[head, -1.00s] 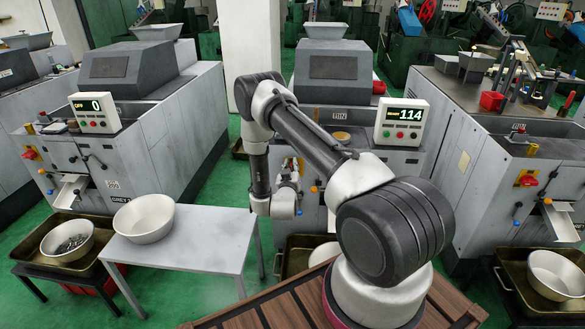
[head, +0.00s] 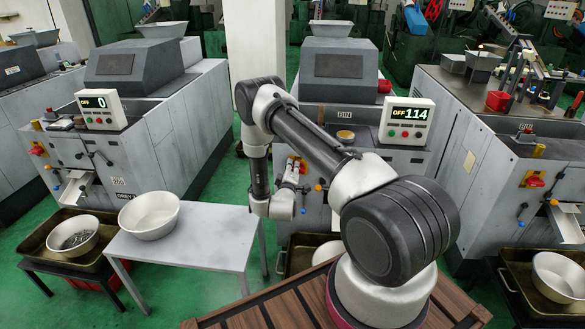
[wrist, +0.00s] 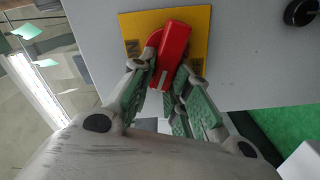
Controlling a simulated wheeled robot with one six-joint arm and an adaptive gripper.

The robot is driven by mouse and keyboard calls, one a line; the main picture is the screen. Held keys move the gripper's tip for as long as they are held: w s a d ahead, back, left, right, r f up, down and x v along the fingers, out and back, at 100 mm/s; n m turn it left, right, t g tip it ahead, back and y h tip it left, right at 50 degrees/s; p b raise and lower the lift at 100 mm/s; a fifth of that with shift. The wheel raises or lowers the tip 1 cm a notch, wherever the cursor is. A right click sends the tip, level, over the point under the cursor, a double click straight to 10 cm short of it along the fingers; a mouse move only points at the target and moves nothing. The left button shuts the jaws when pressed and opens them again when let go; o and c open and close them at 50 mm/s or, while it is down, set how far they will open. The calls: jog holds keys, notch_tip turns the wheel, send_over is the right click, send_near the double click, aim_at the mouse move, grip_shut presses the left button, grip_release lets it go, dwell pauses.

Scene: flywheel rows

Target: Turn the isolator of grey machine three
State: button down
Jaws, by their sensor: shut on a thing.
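The red isolator handle (wrist: 172,55) sits on a yellow plate (wrist: 201,25) on a grey panel in the wrist view. The handle is tilted, its upper end slightly right. My gripper (wrist: 165,82) is shut on the handle, with a green-padded finger on each side. That machine's display (head: 407,121) reads OFF 114. I cannot read its number.
A grey table (head: 208,236) with a white bowl (head: 149,215) stands left of my arm. The left machine (head: 152,76) shows OFF 0. The right machine (head: 495,180) has its own red isolator (head: 533,181). A black knob (wrist: 301,12) is near the plate. Green floor lies between machines.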

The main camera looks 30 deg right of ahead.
jog(key=shift+a+f+n, duration=0.1)
jog(key=shift+f+n, duration=0.15)
jog(key=shift+n, duration=0.85)
jog(key=shift+f+n, duration=0.25)
jog(key=shift+n, duration=0.85)
jog(key=c, duration=1.4)
grip_release()
jog(key=shift+o, duration=0.2)
jog(key=shift+a, duration=0.1)
jog(key=v, duration=1.1)
jog(key=shift+s+a, duration=0.2)
jog(key=shift+s, duration=0.15)
